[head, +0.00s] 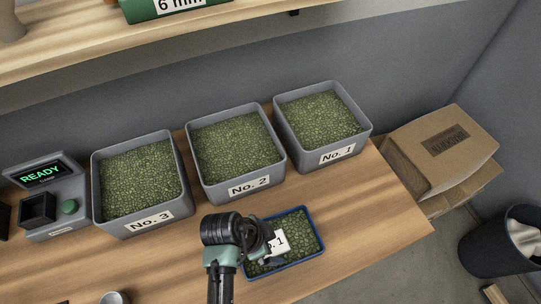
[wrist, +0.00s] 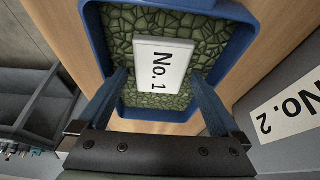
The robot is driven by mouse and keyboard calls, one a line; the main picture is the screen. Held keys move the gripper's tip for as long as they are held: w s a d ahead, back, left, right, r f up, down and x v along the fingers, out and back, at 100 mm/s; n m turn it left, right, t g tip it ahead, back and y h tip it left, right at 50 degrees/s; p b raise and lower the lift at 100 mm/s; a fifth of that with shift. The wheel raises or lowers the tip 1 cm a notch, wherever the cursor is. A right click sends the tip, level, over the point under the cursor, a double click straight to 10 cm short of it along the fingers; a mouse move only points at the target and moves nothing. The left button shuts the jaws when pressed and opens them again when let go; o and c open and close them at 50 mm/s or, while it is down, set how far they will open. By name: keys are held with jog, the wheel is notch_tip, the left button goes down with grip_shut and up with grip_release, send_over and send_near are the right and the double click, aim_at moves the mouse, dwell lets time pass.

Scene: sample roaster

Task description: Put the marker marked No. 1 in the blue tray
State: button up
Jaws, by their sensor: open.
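The white marker marked No. 1 (wrist: 161,66) lies on the green beans inside the blue tray (wrist: 91,30), tilted a little. In the head view the marker (head: 279,242) is partly hidden by my gripper, with only the end of its label showing. The blue tray (head: 323,248) stands on the table in front of the No. 1 and No. 2 bins. My gripper (wrist: 162,85) is open over the tray, one finger on each side of the marker's near end. I see gaps beside the marker. My gripper (head: 268,258) also shows in the head view.
Three grey bins of green beans, No. 3 (head: 144,220), No. 2 (head: 249,186) and No. 1 (head: 338,153), line the back. A machine reading READY (head: 45,199) stands at left. Cardboard boxes (head: 440,150) are right of the table. The table's front right is clear.

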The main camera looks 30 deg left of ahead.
jog(key=v, duration=1.2)
jog(key=shift+r, duration=0.15)
jog(key=w+d+r+n+t+y, duration=0.15)
jog(key=w+r+t, duration=0.45)
jog(key=w+r, duration=0.6)
jog(key=w+d+r+n+t+y, duration=0.1)
jog(key=w+r+n+t+y, duration=0.4)
jog(key=r, duration=1)
jog(key=w+d+r+t+h, duration=0.1)
jog(key=d+r+t, duration=0.2)
jog(key=r, duration=0.5)
jog(key=w+d+r+t+h, duration=0.1)
jog(key=w+d+r+t, duration=0.15)
jog(key=r, duration=0.65)
jog(key=s+d+r+t, duration=0.2)
jog(key=s+r, duration=0.1)
jog(key=r, duration=0.2)
jog(key=s+d+r+t+h, duration=0.1)
jog(key=s+d+r+t, duration=0.1)
jog(key=r, duration=0.4)
jog(key=s+d+r+n+t, duration=0.1)
jog(key=s+d+r+t, duration=0.1)
jog(key=s+r, duration=0.3)
jog(key=shift+s+d+r+t+h, duration=0.3)
jog(key=shift+s+r+t+h, duration=0.05)
jog(key=shift+r+t, duration=0.4)
jog(key=shift+a+f, duration=0.1)
